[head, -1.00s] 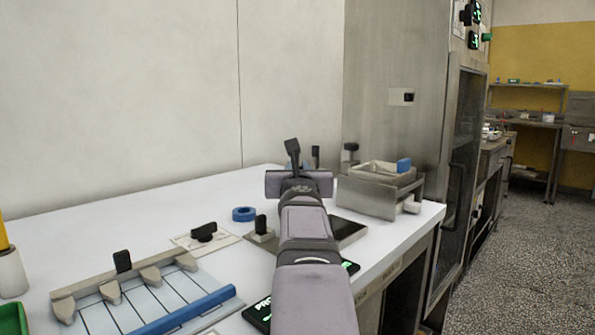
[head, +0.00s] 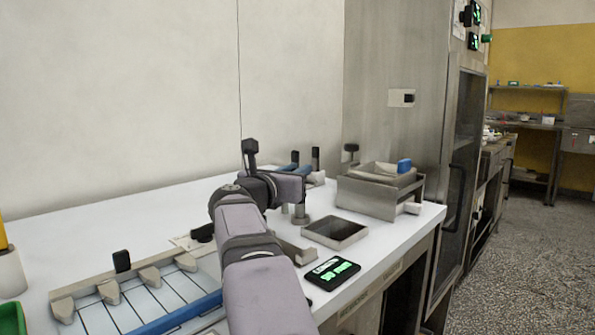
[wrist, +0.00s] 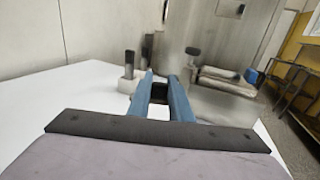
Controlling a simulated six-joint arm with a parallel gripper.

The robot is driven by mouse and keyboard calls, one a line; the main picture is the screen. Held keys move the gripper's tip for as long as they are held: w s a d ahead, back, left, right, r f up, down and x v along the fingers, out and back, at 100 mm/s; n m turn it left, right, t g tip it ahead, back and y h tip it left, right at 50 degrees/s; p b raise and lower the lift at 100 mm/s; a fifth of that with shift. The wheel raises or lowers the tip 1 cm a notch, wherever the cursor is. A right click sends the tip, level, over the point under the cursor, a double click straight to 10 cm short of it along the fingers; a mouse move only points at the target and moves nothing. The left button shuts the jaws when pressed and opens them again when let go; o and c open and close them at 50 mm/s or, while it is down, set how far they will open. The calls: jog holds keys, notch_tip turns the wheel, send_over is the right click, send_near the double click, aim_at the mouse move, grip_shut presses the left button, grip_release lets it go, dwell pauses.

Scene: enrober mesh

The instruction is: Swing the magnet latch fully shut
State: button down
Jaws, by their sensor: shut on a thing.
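My gripper (head: 297,163) is over the far part of the white bench, and its blue fingers also show in the wrist view (wrist: 160,82). They are shut on a small dark piece (wrist: 158,98) that lies between them, largely hidden. I cannot tell for sure which fitting is the magnet latch, or its angle. A short metal post (head: 300,215) stands just below the gripper in the head view. A black-topped post (head: 316,158) stands just beyond the fingers. My arm hides part of the bench.
A steel box with a blue block (head: 404,165) stands at the right, with a black knob (head: 351,148) behind it. A dark tray (head: 336,231) and a green-lit display (head: 332,272) lie nearer. A rack with a blue bar (head: 178,314) is at the front left.

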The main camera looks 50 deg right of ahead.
jog(key=shift+a+m+g+h+p, duration=0.2)
jog(key=shift+m+g+p, duration=0.35)
jog(key=shift+g, duration=0.5)
jog(key=shift+a+m+g+h+p, duration=0.15)
jog(key=shift+m+g+p, duration=0.15)
jog(key=shift+m+g, duration=0.6)
jog(key=shift+a+m+g+h+p, duration=0.2)
jog(key=shift+m+g+p, duration=0.3)
jog(key=shift+g, duration=0.65)
jog(key=shift+s, duration=0.1)
jog(key=c, duration=1.6)
grip_release()
jog(key=a, duration=0.7)
jog(key=shift+a, duration=0.15)
